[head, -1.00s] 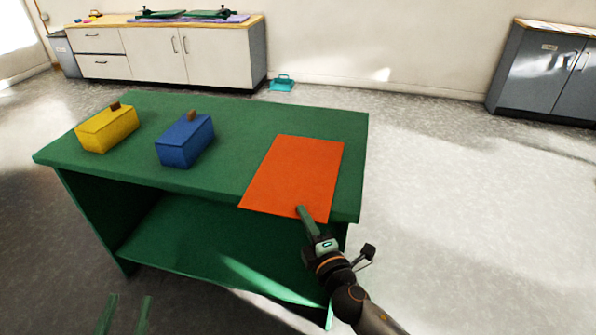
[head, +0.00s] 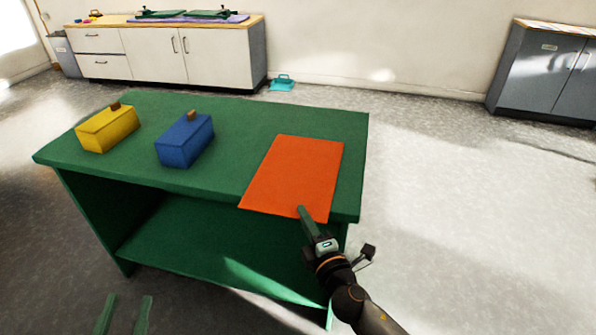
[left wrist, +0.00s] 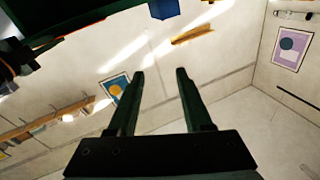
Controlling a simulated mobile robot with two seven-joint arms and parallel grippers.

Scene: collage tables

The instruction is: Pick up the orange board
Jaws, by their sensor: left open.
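The orange board (head: 295,172) lies flat on the right part of the green table (head: 245,115), its near edge by the table's front edge. My right gripper (head: 303,212) is at the board's near edge. One finger shows over that edge; the other cannot be made out, so I cannot tell whether it grips the board. My left gripper (head: 124,310) is low in front of the table, well away from the board. In the left wrist view its two fingers (left wrist: 160,75) stand apart with nothing between them.
A yellow box (head: 107,130) and a blue box (head: 184,142) with brown knobs stand left on the table. A low shelf (head: 200,240) is below the tabletop. A white cabinet (head: 160,55) and a grey cabinet (head: 540,70) stand by the wall. Floor to the right is clear.

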